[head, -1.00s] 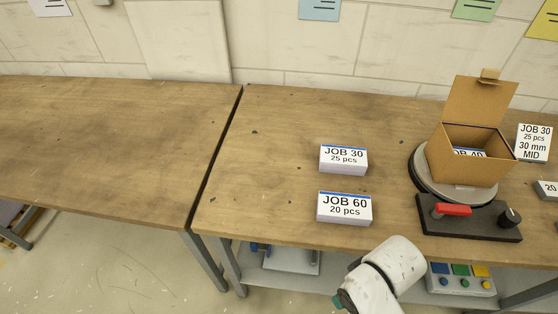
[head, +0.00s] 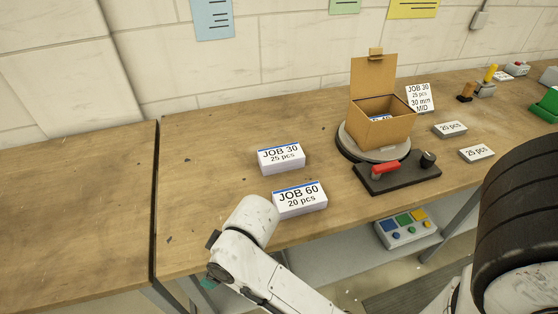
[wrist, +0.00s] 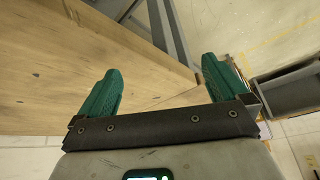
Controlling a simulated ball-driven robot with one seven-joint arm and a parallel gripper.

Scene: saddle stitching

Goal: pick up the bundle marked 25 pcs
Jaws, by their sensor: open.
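A small block labelled 25 pcs (head: 477,153) lies on the right part of the bench, near its front edge. A similar block labelled 20 pcs (head: 450,129) lies just behind it. A white bundle labelled JOB 30, 25 pcs (head: 281,158) lies left of the box, with a bundle labelled JOB 60, 20 pcs (head: 299,200) in front of it. My gripper (wrist: 160,68) is open and empty in the wrist view, its green fingers wide apart over wood and floor. In the head view its green tip shows at lower left, away from the blocks.
An open cardboard box (head: 384,128) stands on a round turntable (head: 347,148) behind a black base with a red lever (head: 386,168). A sign (head: 420,98) reads JOB 30, 25 pcs, 30 mm, MID. A button panel (head: 408,228) sits below. The left bench is clear.

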